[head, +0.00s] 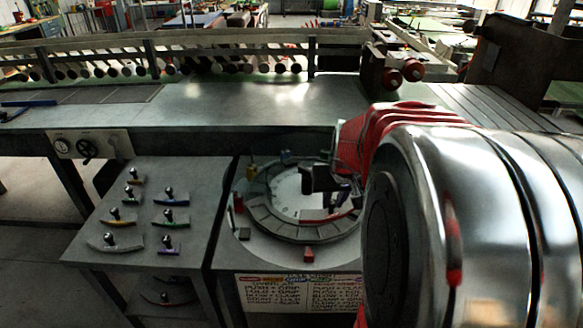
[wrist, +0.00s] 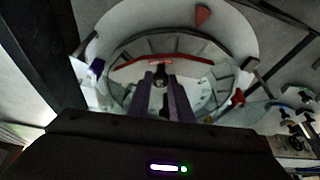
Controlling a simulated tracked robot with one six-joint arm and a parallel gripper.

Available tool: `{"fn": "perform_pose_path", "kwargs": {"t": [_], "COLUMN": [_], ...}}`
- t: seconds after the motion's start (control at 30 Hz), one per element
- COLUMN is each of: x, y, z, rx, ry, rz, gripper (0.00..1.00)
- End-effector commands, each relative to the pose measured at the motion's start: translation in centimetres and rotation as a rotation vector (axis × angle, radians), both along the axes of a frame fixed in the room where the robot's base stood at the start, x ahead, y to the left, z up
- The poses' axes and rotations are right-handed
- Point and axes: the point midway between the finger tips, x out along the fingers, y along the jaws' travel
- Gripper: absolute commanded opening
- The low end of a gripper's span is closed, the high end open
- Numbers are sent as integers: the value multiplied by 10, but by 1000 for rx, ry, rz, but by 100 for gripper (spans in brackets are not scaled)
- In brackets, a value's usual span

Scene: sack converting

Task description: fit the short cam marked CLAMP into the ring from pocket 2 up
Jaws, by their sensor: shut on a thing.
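My gripper (wrist: 164,88) is shut on the knob of a curved cam with a red edge (wrist: 135,62). The cam lies crosswise ahead of the fingers, over the ring's open middle. Its lettering is too small to read. In the head view my gripper (head: 345,194) is over the right part of the ring, with the red-edged cam (head: 317,218) below it. The grey segmented ring (head: 265,218) sits on a round plate. I cannot tell whether the cam touches the ring or hangs above it. Pocket numbers are not readable.
Several knobbed cams, including a green-edged one (head: 176,204), lie on the left table (head: 150,262). A printed sign (head: 300,293) hangs in front. A machine bed (head: 235,100) runs behind.

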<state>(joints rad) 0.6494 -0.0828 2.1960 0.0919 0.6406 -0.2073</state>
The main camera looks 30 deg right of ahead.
Motion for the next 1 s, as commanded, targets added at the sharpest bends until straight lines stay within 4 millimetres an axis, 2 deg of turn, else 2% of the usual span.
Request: {"fn": "perform_pose_path", "kwargs": {"t": [0.4,1.0], "x": [1,2], "y": [1,1], "z": [-40,-46], "rx": [1,0], "ry": [0,-1], "rz": [3,4], "gripper": [0,0]}}
